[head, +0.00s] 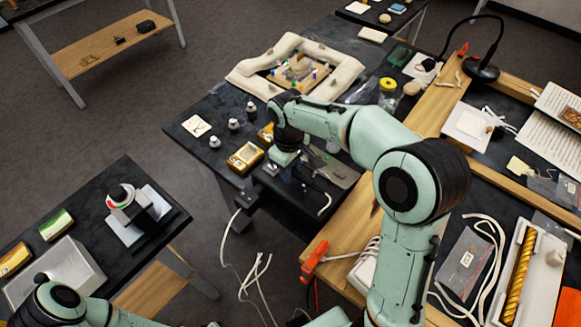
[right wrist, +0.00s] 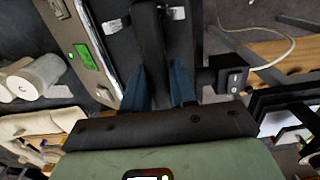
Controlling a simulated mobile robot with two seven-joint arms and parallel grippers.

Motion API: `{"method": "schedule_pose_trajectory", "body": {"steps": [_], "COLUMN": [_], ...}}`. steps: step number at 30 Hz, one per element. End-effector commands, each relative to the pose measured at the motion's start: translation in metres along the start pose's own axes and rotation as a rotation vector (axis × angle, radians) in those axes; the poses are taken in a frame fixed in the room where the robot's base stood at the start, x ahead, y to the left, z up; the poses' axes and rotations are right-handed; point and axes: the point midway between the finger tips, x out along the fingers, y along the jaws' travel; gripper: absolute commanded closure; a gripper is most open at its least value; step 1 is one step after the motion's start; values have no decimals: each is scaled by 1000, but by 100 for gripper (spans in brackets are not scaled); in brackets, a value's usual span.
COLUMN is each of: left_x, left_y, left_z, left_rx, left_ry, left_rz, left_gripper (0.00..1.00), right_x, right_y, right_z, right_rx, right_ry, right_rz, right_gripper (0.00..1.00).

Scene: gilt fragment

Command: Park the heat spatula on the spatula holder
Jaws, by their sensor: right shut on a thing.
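My right gripper (head: 284,176) is over the front edge of the dark workbench in the head view. In the right wrist view my right gripper (right wrist: 161,92) has its blue fingers shut on the black handle of the heat spatula (right wrist: 151,48). The handle points away from the gripper; its far end leaves the picture at the top. Two small metal brackets, which look like the spatula holder (right wrist: 116,24), stand on either side of the handle. I cannot tell whether the spatula touches them. In the head view my arm hides most of this. My left gripper is out of the picture.
A grey control unit with a green display (right wrist: 88,56) stands close beside the gripper. A black switch box (right wrist: 229,73) with a cable is on the other side.

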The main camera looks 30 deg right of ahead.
Motion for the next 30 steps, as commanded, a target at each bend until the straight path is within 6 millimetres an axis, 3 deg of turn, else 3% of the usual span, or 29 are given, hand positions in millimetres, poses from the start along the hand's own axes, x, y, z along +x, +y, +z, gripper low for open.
{"method": "schedule_pose_trajectory", "body": {"steps": [23,24,30], "left_x": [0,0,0], "left_y": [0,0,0], "left_z": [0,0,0], "left_rx": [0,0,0], "left_ry": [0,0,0], "left_rz": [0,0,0], "left_gripper": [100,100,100], "right_x": [2,2,2], "right_y": [0,0,0], "right_z": [0,0,0], "right_rx": [0,0,0], "right_ry": [0,0,0], "right_rz": [0,0,0], "right_gripper": [100,67,65]}}
